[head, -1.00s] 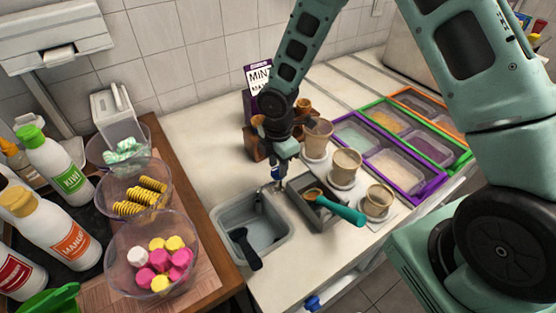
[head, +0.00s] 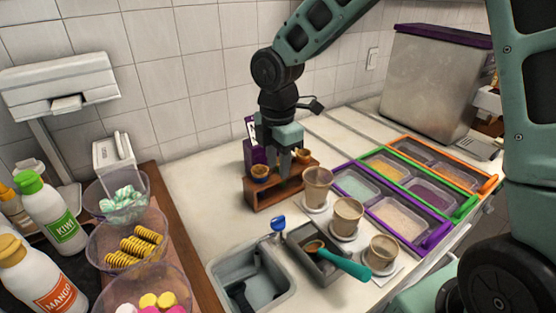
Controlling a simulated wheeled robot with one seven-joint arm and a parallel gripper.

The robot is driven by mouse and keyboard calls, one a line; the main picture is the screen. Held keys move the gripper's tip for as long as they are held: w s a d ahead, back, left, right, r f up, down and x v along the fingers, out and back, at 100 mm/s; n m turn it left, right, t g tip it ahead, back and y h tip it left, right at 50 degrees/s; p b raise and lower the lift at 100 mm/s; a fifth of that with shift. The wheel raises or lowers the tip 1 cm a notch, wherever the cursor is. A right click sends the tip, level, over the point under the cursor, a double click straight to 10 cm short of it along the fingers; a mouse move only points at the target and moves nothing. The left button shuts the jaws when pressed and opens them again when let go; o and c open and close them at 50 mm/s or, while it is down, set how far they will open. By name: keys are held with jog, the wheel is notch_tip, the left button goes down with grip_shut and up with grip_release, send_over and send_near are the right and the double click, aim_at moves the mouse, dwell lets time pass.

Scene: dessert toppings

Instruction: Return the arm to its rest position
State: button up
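My gripper (head: 291,172) hangs at the end of my green arm in the head view, fingers pointing down. It is above or in front of the wooden cone stand (head: 260,196); I cannot tell whether it touches it. I see nothing held in it, but the fingers are small and their gap is unclear. A scoop with a teal handle (head: 345,262) lies in a small grey basin (head: 310,250), apart from my gripper.
Three cups (head: 348,217) stand on white coasters right of the stand. Topping trays (head: 396,220) in purple, green and orange frames lie further right. A grey sink (head: 250,275) is in front. Clear bowls (head: 125,245) and sauce bottles (head: 52,215) stand at left.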

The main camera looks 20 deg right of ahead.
jog(key=shift+r, duration=0.3)
jog(key=s+a+m+b, duration=0.1)
jog(key=s+a+m, duration=0.2)
jog(key=s, duration=0.9)
jog(key=s+a+m+b, duration=0.1)
jog(key=s+a+m, duration=0.2)
jog(key=s+m, duration=0.6)
jog(key=s, duration=0.4)
jog(key=shift+a+r+m+y, duration=0.15)
jog(key=shift+m+y, duration=0.15)
jog(key=shift+m, duration=0.1)
